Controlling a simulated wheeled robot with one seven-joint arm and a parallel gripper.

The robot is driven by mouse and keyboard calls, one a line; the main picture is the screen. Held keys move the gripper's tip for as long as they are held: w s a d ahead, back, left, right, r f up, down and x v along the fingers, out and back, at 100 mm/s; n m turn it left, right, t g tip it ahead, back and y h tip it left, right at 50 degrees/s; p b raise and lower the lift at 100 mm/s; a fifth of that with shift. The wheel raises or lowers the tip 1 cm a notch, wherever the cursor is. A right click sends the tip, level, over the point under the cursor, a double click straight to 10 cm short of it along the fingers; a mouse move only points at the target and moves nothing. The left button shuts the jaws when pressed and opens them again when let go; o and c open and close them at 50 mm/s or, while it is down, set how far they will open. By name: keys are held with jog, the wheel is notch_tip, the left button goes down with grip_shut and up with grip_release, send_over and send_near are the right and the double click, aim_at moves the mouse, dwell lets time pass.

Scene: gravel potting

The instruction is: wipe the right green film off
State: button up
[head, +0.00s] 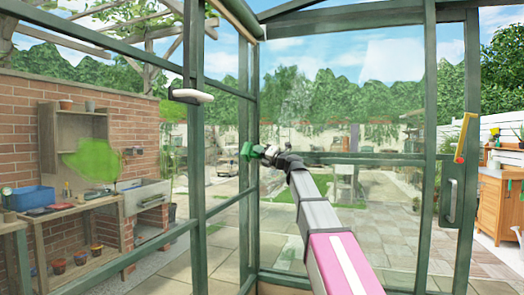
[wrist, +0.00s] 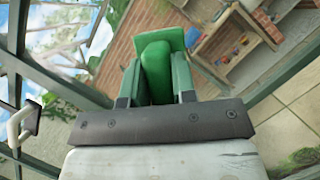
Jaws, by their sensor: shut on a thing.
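My gripper (head: 261,151) is at the end of my outstretched arm, near the corner post of the glasshouse. It is shut on a green wiping pad (head: 247,151), which also shows between the two fingers in the wrist view (wrist: 155,68). A bright green film patch (head: 93,160) shows on the left glass pane in the head view, well left of my gripper. A smaller green area (head: 173,109) shows right of it, by the frame post; I cannot tell whether it is film or foliage. I cannot tell whether the pad touches glass.
Dark green frame posts (head: 196,150) divide the panes. A white-gripped handle (head: 191,96) sticks out from the left post. A yellow-handled thing (head: 465,138) is on the right frame. A brick wall (head: 140,125) and a wooden bench (head: 75,212) stand beyond the left glass.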

aim_at(243, 151)
jog(key=shift+w+a, duration=0.35)
jog(key=shift+a, duration=0.55)
jog(key=shift+w+a, duration=0.3)
jog(key=shift+a, duration=0.55)
jog(key=shift+w+a, duration=0.35)
jog(key=shift+a, duration=0.55)
jog(key=shift+w+a, duration=0.2)
jog(key=shift+a, duration=0.3)
jog(key=shift+w+a, duration=0.15)
jog(key=shift+a, duration=0.3)
jog(key=shift+w, duration=0.1)
jog(key=shift+w+d, duration=0.4)
jog(key=shift+w, duration=0.5)
jog(key=shift+w+d, duration=0.35)
jog(key=shift+w, duration=0.5)
